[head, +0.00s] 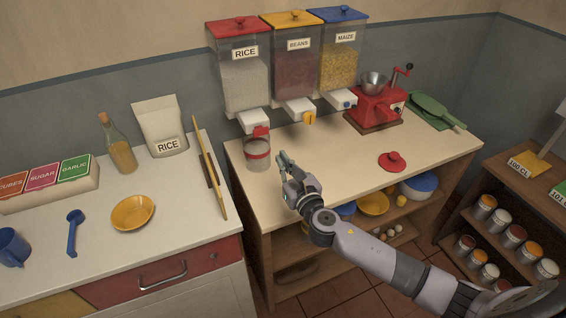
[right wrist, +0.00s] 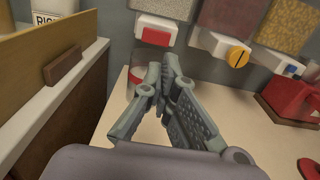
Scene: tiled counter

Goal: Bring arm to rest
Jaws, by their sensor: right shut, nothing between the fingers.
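My right gripper (head: 284,160) is shut and empty above the wooden counter, its arm coming in from the lower right. In the right wrist view the same gripper (right wrist: 167,65) has its fingers together with nothing between them. A clear jar with a red band (head: 257,154) stands just left of the fingertips, under the rice dispenser (head: 241,80). In the right wrist view the gripper partly hides the jar (right wrist: 136,76). I cannot tell whether the fingers touch it. My left gripper is not in view.
Beans (head: 293,70) and maize (head: 341,65) dispensers hang on the wall. A red grinder (head: 376,104) and a red lid (head: 393,161) are on the counter to the right. The middle of the wooden counter is clear.

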